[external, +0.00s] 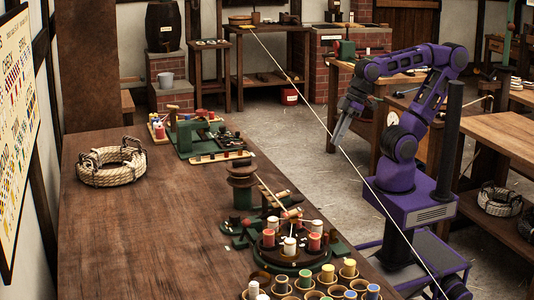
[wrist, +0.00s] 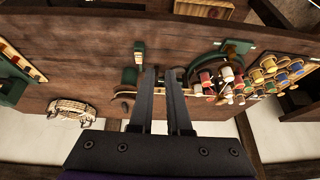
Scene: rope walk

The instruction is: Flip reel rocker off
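I cannot make out the reel rocker for certain in either view. A round dark stand with several coloured thread reels (external: 289,250) sits on green metalwork at the near end of the long wooden table. In the wrist view, thread reels (wrist: 225,75) lie right of my fingers, beside a curved green part (wrist: 203,62). A small green upright piece (wrist: 139,50) shows just beyond the left fingertip; what it is, I cannot tell. My gripper (external: 338,138) hangs in the air right of the table in the external view. Its fingers (wrist: 164,72) are apart, with nothing between them.
A taut pale line (external: 300,90) runs diagonally past my arm. Bare wood lies around the rope coil.

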